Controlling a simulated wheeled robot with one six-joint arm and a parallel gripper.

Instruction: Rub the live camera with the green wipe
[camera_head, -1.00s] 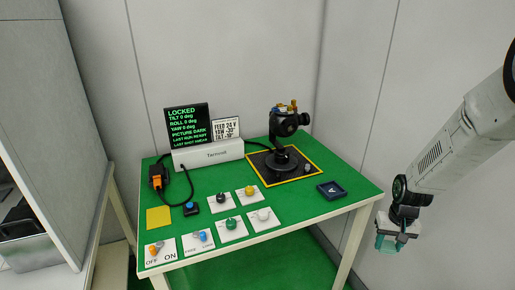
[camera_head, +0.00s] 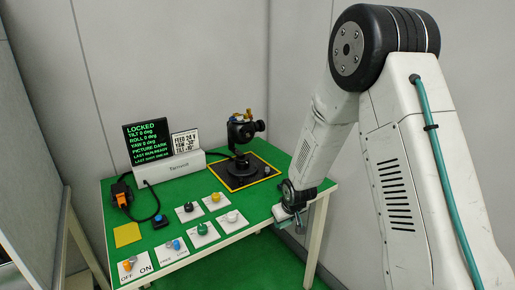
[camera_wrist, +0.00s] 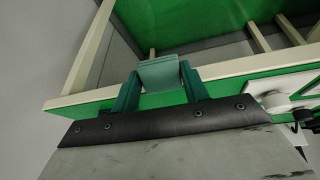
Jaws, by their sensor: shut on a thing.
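A black camera (camera_head: 243,131) sits on its gimbal, on a dark base plate (camera_head: 222,179) edged in yellow, at the back of the green table (camera_head: 290,178). Its lens end points right. My gripper (camera_head: 293,220) is at the table's front right edge, well to the right of the camera and lower. In the wrist view my gripper (camera_wrist: 158,80) is shut on a pale green wipe (camera_wrist: 160,71), which sticks out between the teal fingertips. The wipe is apart from the camera.
A black screen (camera_head: 150,145) with green text reads LOCKED and PICTURE DARK. A white Tarnsell box (camera_head: 173,173), a placard (camera_head: 186,142), an orange plug (camera_head: 121,190), a yellow square (camera_head: 127,235) and several knob cards (camera_head: 189,211) share the table.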

